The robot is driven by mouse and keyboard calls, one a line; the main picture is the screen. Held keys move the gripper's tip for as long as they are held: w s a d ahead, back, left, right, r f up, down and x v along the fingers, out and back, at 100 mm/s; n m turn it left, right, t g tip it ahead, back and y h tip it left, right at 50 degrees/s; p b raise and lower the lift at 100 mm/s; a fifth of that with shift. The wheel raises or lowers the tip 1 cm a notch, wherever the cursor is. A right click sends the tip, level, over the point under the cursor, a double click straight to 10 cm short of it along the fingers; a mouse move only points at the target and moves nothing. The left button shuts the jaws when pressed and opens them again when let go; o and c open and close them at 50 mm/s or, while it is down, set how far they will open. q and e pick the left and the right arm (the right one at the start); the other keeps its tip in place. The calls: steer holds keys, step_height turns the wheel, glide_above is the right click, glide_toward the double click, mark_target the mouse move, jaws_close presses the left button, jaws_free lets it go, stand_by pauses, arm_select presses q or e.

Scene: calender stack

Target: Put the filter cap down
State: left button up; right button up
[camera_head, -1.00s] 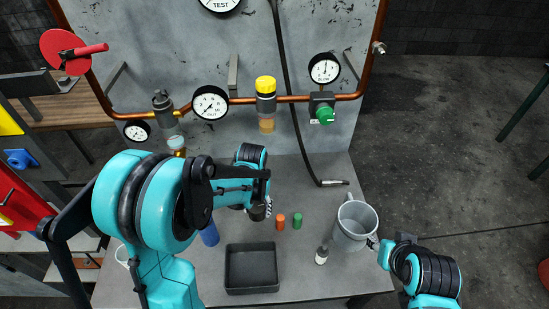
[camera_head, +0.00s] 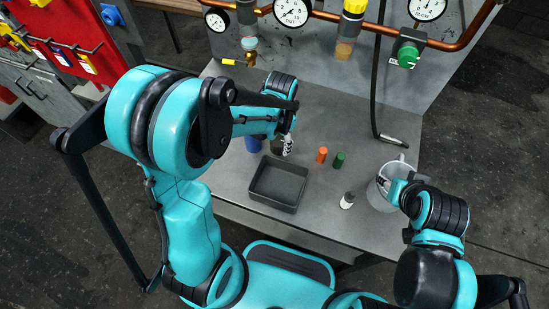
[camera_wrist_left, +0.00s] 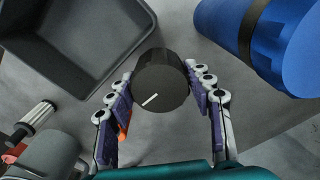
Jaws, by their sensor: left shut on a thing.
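The filter cap (camera_wrist_left: 162,80), a dark cylinder with a white line on it, sits between the fingers of my left gripper (camera_wrist_left: 161,98) in the left wrist view. The fingers are shut on its sides. In the head view my left gripper (camera_head: 284,146) is low over the bench, just behind the black tray; the cap is mostly hidden there. I cannot tell whether the cap touches the bench. My right gripper (camera_head: 388,183) is at the grey mug (camera_head: 378,197); its fingers are too small and covered to read.
The black tray (camera_head: 252,193) stands in front of the left gripper. A blue cylinder (camera_wrist_left: 262,42) lies close beside the cap. Orange (camera_head: 321,155) and green (camera_head: 339,160) pieces and a small bottle (camera_head: 347,200) stand to the right. Pipes with gauges (camera_head: 292,11) run behind.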

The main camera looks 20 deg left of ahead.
mark_target(279, 157)
arm_select(q)
step_height(279, 157, down, 6)
steer(key=shift+f+b, duration=0.15)
steer(key=shift+b, duration=0.95)
steer(key=shift+f, duration=0.1)
steer(key=o, duration=1.2)
steer(key=shift+c, duration=0.2)
